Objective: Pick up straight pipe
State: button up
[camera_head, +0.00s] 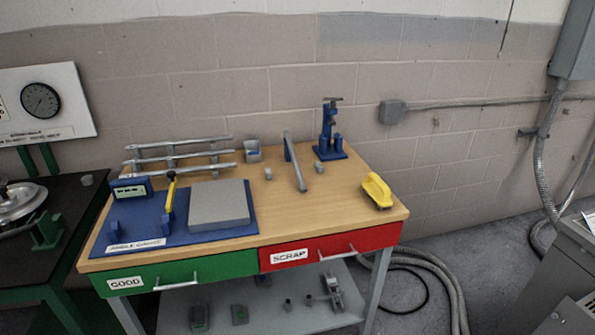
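A grey straight pipe (296,166) lies on the wooden bench top, right of the middle, running from the back toward the front. A small blue piece shows beside its far end; I cannot tell whether it bears the pipe. Several more long grey bars or pipes (180,156) lie across a rack at the back left of the bench. I cannot tell from this view which of these are pipes and which are rack rails. My gripper is not in view.
A blue angle gauge board (120,229) with a grey block (219,204) fills the bench's left. A blue press-like tool (328,135) stands at the back right, a yellow-handled tool (377,189) at the right edge. The wooden top (335,210) is clear in front of the pipe.

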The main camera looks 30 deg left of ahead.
aim_at(294, 159)
jog(key=k, duration=1.55)
jog(key=u, duration=4.1)
jog(key=i, duration=0.1)
jog(key=z, duration=2.45)
jog(key=i, duration=1)
jog(key=u, duration=0.05)
